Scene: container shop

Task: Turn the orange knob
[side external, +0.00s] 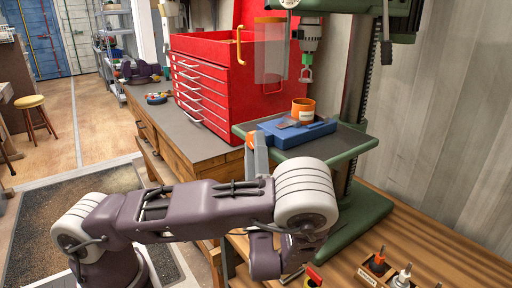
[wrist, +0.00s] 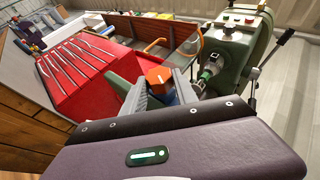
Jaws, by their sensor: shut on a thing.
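The orange knob (wrist: 158,77) is in the wrist view, between the two grey fingers of my gripper (wrist: 159,89). The fingers are shut on it, one on each side. In the side external view only a small part of the knob (side external: 250,140) shows beside the raised fingertips of my gripper (side external: 256,146).
The drill chuck (side external: 309,40) hangs above. A red tool chest (side external: 213,83) stands on the bench (side external: 180,135) behind. Small labelled holders (side external: 378,263) are at front right.

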